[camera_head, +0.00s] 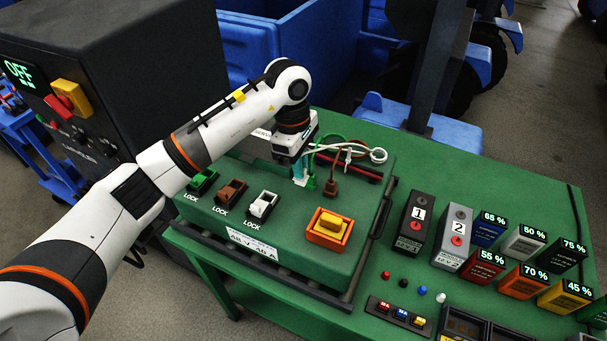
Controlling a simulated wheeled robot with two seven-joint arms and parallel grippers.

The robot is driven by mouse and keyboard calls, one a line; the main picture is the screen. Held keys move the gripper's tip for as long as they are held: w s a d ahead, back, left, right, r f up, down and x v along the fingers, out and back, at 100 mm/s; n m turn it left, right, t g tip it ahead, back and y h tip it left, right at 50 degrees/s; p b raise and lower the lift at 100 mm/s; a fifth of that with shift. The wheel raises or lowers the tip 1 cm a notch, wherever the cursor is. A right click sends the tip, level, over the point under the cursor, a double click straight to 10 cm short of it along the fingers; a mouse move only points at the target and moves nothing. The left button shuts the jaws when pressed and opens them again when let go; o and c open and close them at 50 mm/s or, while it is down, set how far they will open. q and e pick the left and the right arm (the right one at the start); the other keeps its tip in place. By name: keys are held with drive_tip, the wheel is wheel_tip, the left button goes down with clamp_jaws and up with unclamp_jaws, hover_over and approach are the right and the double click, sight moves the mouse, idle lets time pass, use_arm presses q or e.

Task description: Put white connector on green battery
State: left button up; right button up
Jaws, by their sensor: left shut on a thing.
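The green battery (290,250) is the large green case at the middle of the bench, with a "48 V 40 A" label on its front. My left gripper (301,173) points down over its back part, shut on a small pale piece that looks like the white connector (300,182). The fingers mostly hide this piece, and I cannot tell whether it touches the battery top. A brown connector (331,187) stands just right of the gripper. Green, brown and white cables run behind it, and a white loop (378,155) lies at the right. My right gripper is not in view.
Green, brown and white LOCK switches (262,206) and an orange-yellow switch (329,228) sit on the battery. Black handle bars run along its edges. Blocks 1 (415,222) and 2 (453,235) and several percent-marked blocks stand at right. A dark cabinet (120,70) stands at left.

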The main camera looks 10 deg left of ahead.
use_arm(q)
wheel_tip(320, 180, down, 4)
drive_tip(key=shift+r+p, duration=0.1)
drive_tip(key=shift+p, duration=0.5)
drive_tip(key=shift+f, duration=0.3)
drive_tip(key=shift+o, duration=0.9)
drive_tip(key=shift+f+b, duration=0.1)
drive_tip(key=shift+b, duration=0.2)
drive_tip(key=shift+o, duration=0.9)
